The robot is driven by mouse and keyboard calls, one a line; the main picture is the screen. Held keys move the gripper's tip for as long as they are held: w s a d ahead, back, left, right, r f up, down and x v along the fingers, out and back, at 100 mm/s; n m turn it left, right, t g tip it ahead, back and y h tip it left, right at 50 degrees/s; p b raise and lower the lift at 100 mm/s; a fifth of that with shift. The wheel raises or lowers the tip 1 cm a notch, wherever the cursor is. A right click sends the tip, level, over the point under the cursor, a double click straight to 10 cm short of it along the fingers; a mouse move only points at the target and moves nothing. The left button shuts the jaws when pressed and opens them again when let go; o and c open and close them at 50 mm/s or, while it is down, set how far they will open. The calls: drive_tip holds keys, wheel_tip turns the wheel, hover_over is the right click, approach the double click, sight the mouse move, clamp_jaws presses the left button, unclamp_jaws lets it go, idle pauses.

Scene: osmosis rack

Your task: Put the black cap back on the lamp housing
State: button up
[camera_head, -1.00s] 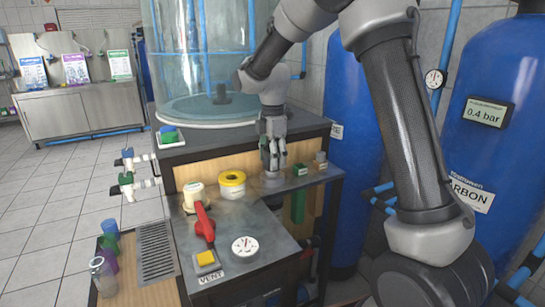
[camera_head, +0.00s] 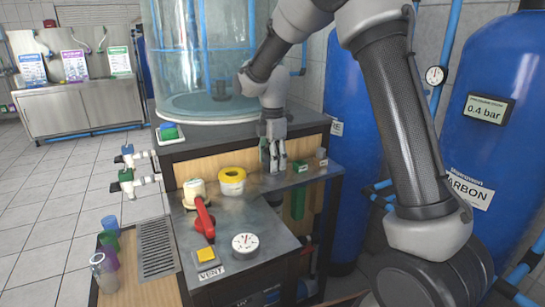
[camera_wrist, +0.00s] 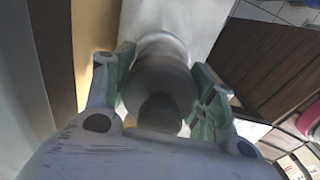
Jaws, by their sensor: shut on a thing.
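My gripper (camera_head: 273,168) points down over the back of the metal bench, right of the yellow-topped roll. In the wrist view my gripper's green-padded fingers (camera_wrist: 160,100) are on either side of a dark round piece with a darker knob. I take this piece to be the black cap (camera_wrist: 160,78); the fingers are shut on it. A pale rounded surface shows just beyond it, and I cannot tell whether they touch. I cannot pick out the lamp housing for certain.
Close to the gripper are the yellow-topped roll (camera_head: 232,182) on the left and a small green box (camera_head: 300,167) on the right. A cream jar (camera_head: 194,193), red handle (camera_head: 203,220), round gauge (camera_head: 245,244) and yellow button (camera_head: 206,256) occupy the bench nearer me. A blue tank (camera_head: 358,150) stands behind right.

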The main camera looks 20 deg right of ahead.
drive_tip(key=shift+f, duration=0.35)
idle(0.4)
drive_tip(key=o, duration=1.2)
drive_tip(key=o, duration=0.4)
drive_tip(key=shift+r, duration=0.1)
